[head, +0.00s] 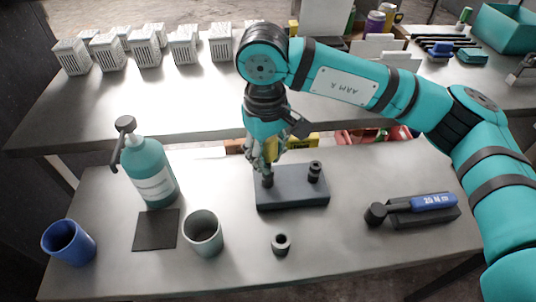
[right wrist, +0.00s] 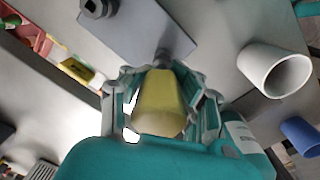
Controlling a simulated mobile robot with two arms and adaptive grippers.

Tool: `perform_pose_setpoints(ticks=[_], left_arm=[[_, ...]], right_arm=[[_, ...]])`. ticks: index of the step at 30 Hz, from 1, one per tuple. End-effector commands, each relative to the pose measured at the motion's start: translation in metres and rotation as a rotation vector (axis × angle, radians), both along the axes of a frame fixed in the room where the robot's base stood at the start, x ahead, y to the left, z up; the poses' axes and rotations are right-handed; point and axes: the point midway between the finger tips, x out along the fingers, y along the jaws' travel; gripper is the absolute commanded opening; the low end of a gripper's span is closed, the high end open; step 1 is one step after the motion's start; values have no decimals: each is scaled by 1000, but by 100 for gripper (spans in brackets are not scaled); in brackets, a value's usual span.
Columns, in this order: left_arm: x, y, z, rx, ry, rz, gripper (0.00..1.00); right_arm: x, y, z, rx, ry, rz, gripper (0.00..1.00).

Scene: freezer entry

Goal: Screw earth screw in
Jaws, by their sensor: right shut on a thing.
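My right gripper (head: 268,158) points down over the left part of a dark grey block (head: 295,200) on the front bench. It is shut on a yellow tapered handle (right wrist: 160,100), seen between the fingers in the right wrist view. A dark tip below the handle meets a dark stub (head: 267,181) on the block; I cannot tell whether this stub is the earth screw. A second black post with a hollow top (head: 315,172) stands on the right part of the block. A short dark hollow cylinder (head: 281,244) stands on the bench in front. My left gripper is not in view.
A teal pump bottle (head: 150,172), dark mat (head: 156,230), grey cup (head: 203,232) and blue cup (head: 68,242) stand left. A black tool labelled 20 N m (head: 420,209) lies right. White patterned boxes (head: 148,46) line the rear bench.

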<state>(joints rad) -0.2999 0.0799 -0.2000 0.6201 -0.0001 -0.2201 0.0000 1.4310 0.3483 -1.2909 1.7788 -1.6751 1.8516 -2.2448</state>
Motion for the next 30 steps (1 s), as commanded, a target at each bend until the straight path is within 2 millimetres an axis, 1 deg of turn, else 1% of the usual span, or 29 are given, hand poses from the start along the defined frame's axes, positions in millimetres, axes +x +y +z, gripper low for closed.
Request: perform_pose_setpoints(ticks=[9, 30], left_arm=[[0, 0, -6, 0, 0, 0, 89], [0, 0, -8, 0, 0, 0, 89]], right_arm=[[0, 0, 0, 1, -3, 0, 0], [0, 0, -1, 0, -2, 0, 0]])
